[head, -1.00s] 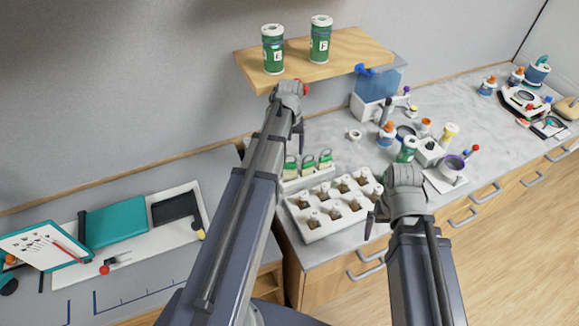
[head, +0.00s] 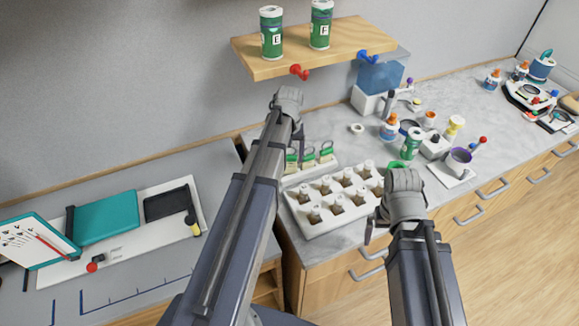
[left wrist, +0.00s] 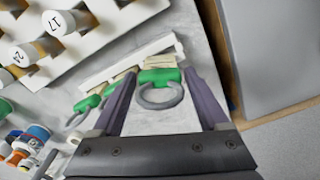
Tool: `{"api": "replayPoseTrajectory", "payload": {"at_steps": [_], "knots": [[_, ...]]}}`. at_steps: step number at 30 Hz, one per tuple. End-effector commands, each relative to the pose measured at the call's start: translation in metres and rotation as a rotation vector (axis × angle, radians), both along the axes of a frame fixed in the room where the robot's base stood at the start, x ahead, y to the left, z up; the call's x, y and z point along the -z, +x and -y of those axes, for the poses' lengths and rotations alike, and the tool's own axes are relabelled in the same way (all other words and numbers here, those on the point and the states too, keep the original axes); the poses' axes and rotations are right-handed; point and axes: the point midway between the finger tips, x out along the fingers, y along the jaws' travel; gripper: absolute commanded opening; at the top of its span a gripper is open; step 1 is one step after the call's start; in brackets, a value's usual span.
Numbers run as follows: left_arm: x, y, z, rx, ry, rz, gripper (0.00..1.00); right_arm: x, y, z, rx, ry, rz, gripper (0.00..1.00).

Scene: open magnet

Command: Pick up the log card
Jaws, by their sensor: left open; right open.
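No card is clearly marked as the log card. Several pale cards or tags with green clips and grey rings (head: 309,155) stand in a white rack behind the vial tray. My left gripper (head: 298,140) is open above this rack. In the left wrist view, one green clip with a ring (left wrist: 160,78) shows between the spread fingers (left wrist: 160,88); I cannot tell whether they touch it. A written white sheet (head: 22,243) on a teal board stands at the far left. My right gripper (head: 370,228) is open and empty near the tray's right end.
A white tray of vials (head: 330,208) lies in front of the rack. A wooden shelf (head: 345,52) with two green jars overhangs the back. Bottles and a purple cup (head: 458,160) crowd the right. A teal folder (head: 106,217) lies left.

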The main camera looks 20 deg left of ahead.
Motion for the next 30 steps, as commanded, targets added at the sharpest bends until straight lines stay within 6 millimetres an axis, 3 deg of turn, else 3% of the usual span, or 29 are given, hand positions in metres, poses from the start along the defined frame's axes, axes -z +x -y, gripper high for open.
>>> {"api": "replayPoseTrajectory", "payload": {"at_steps": [1,3,11,30], "knots": [[0.0118,0.0003,-0.0003,0.0,0.0,0.0,0.78,0.0118,0.0,0.0,0.0,0.0,0.0,1.0],[0.0154,0.0004,-0.0003,0.0,0.0,0.0,0.78,0.0154,0.0,0.0,0.001,0.0,0.0,1.0],[0.0139,0.0004,-0.0004,-0.001,0.0,0.0,0.78,0.0139,0.0,-0.0001,0.001,0.0,0.0,1.0],[0.0139,0.0005,-0.0004,-0.001,0.0,0.0,0.07,0.014,0.0,0.0,0.001,0.0,0.0,1.0]]}}
